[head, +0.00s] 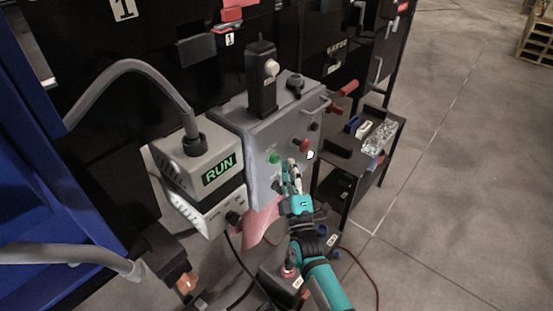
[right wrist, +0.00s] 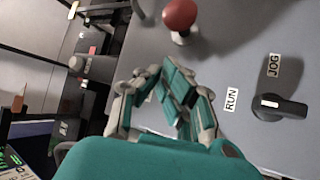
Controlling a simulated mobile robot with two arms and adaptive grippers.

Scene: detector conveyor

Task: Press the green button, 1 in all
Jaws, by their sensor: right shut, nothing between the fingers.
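The green button (head: 274,158) sits on the front face of the grey control box (head: 258,135) in the head view. My right gripper (head: 291,165) is shut and empty, with its fingertips close to the panel, just right of the green button. I cannot tell whether the fingers touch the panel. In the right wrist view the shut fingers (right wrist: 160,82) lie over the grey panel, and the green button does not show there. My left gripper is out of view.
A red knob (right wrist: 180,15) and a black selector (right wrist: 280,107) beside RUN and JOG labels share the panel. A box with a green RUN display (head: 219,169) stands left of the control box. A shelf (head: 350,160) with small items stands right.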

